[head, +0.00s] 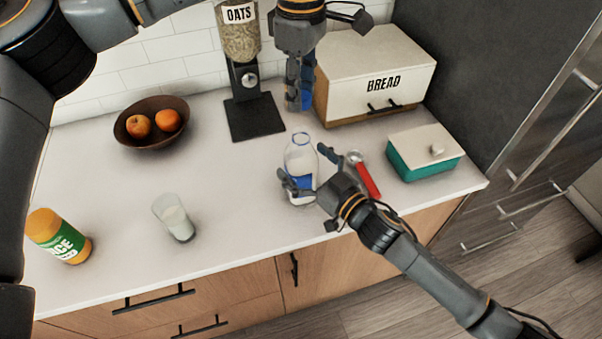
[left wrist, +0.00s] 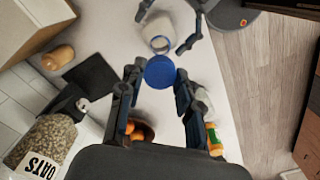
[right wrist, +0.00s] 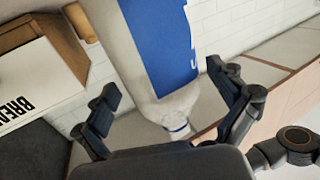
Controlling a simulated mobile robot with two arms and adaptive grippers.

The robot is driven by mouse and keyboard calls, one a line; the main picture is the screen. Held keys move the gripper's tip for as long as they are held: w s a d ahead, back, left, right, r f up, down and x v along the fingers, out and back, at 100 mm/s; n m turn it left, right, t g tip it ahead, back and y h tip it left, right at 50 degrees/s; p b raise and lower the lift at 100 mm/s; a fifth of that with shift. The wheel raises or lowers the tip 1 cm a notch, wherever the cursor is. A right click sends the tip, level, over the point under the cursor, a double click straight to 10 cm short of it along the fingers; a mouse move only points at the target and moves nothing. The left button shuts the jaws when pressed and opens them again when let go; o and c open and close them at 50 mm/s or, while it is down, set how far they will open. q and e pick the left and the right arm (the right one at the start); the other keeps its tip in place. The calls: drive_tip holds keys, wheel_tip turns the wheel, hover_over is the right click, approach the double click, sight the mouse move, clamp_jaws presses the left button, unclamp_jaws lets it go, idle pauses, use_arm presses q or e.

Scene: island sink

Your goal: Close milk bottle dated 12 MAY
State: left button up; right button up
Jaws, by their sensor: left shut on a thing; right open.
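The milk bottle (head: 299,150) stands on the counter, clear with a blue label, its mouth open at the top. No date is legible on it. My right gripper (head: 308,174) is open, with its fingers on either side of the bottle; its blue label fills the middle of the right wrist view (right wrist: 160,40). My left gripper (head: 300,95) is higher, above and behind the bottle, shut on a round blue cap (left wrist: 160,72). In the left wrist view the open bottle mouth (left wrist: 160,44) shows just beyond the cap, apart from it in the picture.
A bread box (head: 375,75), a teal box with a white lid (head: 425,160) and a red-handled tool (head: 367,180) are right of the bottle. An oats dispenser (head: 243,75) stands behind. A fruit bowl (head: 152,128), glass of milk (head: 174,217) and juice bottle (head: 60,237) are left.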

drive_tip(key=shift+w+a, duration=0.2)
drive_tip(key=shift+w, duration=0.05)
drive_tip(key=shift+c, duration=0.2)
drive_tip(key=c, duration=1.8)
use_arm(q)
hover_over(301, 132)
drive_tip(key=shift+w+f, duration=0.1)
drive_tip(key=shift+f, duration=2.4)
use_arm(e)
drive_tip(key=shift+o, duration=0.2)
use_arm(q)
drive_tip(key=shift+f, duration=0.85)
drive_tip(key=shift+f, duration=0.55)
